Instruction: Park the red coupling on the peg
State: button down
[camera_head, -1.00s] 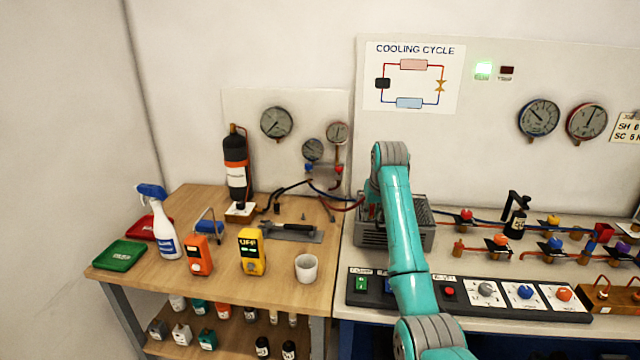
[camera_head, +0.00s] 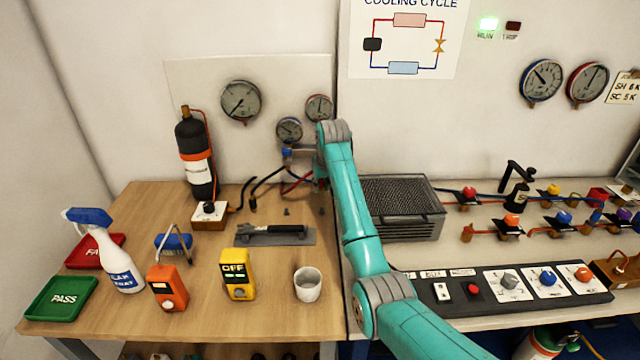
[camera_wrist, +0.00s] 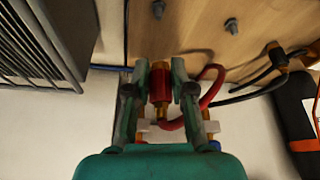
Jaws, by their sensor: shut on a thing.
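The red coupling (camera_wrist: 160,82) with its brass end is between the two fingers of my gripper (camera_wrist: 161,70) in the wrist view. The gripper is shut on it. A red hose (camera_wrist: 214,88) loops beside it. Two short grey pegs stand on the wooden bench: one peg (camera_wrist: 158,9) is beyond the fingertips, the other peg (camera_wrist: 231,25) is to the right. The coupling is apart from both. In the head view the pegs show as a left peg (camera_head: 287,212) and a right peg (camera_head: 321,211). There my arm mostly hides the gripper and coupling.
A black hose with a brass end (camera_wrist: 276,55) lies near the right peg. The black cylinder (camera_head: 194,155), gauge manifold (camera_head: 289,130) and grey condenser (camera_head: 402,205) surround the area. A tool on a grey mat (camera_head: 245,239), a white cup (camera_head: 308,285) and a yellow meter (camera_head: 238,275) stand in front.

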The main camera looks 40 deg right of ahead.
jog(key=shift+s, duration=0.9)
send_over(322, 213)
jog(key=s, duration=0.1)
jog(key=shift+t, duration=0.3)
jog(key=shift+s+a+f, duration=0.1)
jog(key=shift+f, duration=1.25)
jog(key=shift+s+a+f, duration=0.1)
jog(key=shift+f, duration=1.25)
jog(key=shift+f, duration=1.35)
jog(key=c, duration=0.6)
grip_release()
